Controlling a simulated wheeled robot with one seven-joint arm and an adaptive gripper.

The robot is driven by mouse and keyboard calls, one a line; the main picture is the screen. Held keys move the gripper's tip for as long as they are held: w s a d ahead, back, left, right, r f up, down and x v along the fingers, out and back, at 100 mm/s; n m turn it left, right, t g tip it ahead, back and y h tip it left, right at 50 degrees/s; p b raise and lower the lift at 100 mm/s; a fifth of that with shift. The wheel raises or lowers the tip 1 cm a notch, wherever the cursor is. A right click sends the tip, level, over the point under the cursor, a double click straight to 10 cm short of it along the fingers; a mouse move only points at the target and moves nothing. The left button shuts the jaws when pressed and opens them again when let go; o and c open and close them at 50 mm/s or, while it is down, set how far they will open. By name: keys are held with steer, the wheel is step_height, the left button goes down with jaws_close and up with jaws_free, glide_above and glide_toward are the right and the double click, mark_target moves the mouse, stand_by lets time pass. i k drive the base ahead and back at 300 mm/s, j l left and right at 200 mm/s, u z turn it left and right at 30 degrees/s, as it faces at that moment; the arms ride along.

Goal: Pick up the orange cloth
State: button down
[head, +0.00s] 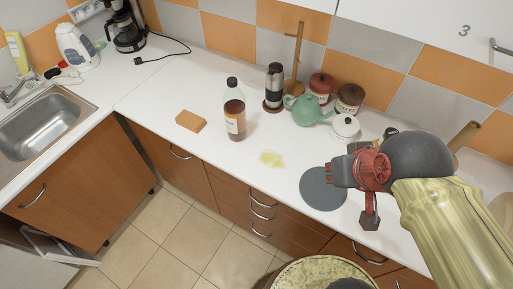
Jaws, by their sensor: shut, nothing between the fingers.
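The orange cloth (190,121) looks like a small folded orange-brown block. It lies flat on the white counter, left of the brown bottle, and nothing covers it. My gripper (332,174) is at the right of the head view, above the counter's front part and over a grey round disc. It is shut and empty, well to the right of the cloth and apart from it.
A brown bottle (235,112) stands between the cloth and my gripper. A yellowish stain (272,158) and the grey disc (318,192) lie on the counter. A green teapot (309,110) and jars stand behind. A sink (45,128) is at left. The counter around the cloth is clear.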

mark_target(193, 123)
steer(key=i+j+u, duration=0.1)
steer(key=i+j, duration=0.15)
steer(key=j, duration=0.25)
steer(key=i+j+u, duration=0.15)
steer(key=i+j, duration=0.15)
steer(key=j, duration=0.2)
steer(key=i+j+u, duration=0.1)
steer(key=i+j, duration=0.2)
steer(key=j, duration=0.15)
